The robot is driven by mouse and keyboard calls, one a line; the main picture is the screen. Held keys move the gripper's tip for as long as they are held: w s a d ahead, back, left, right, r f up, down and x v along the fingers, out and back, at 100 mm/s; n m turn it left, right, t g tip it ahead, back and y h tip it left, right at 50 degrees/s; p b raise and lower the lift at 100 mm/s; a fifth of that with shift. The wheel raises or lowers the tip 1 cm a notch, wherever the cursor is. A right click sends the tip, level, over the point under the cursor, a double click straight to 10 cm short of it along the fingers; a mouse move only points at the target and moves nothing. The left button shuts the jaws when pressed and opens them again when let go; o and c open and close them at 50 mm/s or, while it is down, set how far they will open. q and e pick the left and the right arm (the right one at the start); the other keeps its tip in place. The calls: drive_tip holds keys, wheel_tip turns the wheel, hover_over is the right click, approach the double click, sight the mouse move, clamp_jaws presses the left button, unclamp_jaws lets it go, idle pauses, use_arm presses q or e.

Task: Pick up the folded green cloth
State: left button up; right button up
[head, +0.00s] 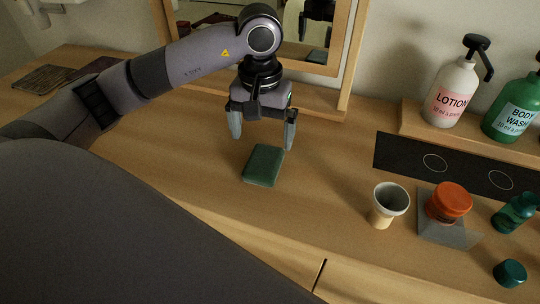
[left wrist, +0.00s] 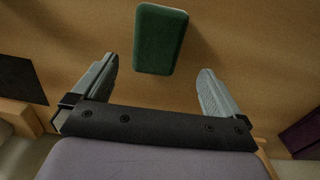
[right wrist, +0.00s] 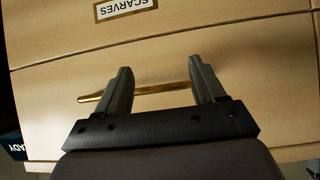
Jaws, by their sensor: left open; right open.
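The folded green cloth (head: 263,165) lies flat on the wooden counter, a small dark green block shape. My left gripper (head: 262,138) is open and empty above the counter, just behind the cloth in the head view. In the left wrist view the cloth (left wrist: 160,39) lies beyond the fingertips, roughly centred between the two open fingers (left wrist: 160,78). My right gripper (right wrist: 155,80) shows only in the right wrist view. It is open in front of a wooden drawer front, with a brass handle (right wrist: 150,90) showing between its fingers.
A beige cup (head: 389,205), an orange-lidded jar (head: 449,202) and a green bottle (head: 515,212) stand right of the cloth. A lotion bottle (head: 452,92) and a body wash bottle (head: 515,110) stand on a raised shelf. A framed mirror (head: 345,60) rises behind my left gripper.

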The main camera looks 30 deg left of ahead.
sight(264, 160)
use_arm(q)
drive_tip(key=shift+s+f, duration=0.2)
drive_tip(key=shift+f, duration=0.25)
drive_tip(key=f, duration=0.3)
drive_tip(key=f+p, duration=0.1)
drive_tip(key=f, duration=0.1)
drive_tip(key=shift+s+d, duration=0.1)
drive_tip(key=shift+d, duration=0.25)
drive_tip(key=shift+c, duration=0.3)
drive_tip(key=c, duration=1)
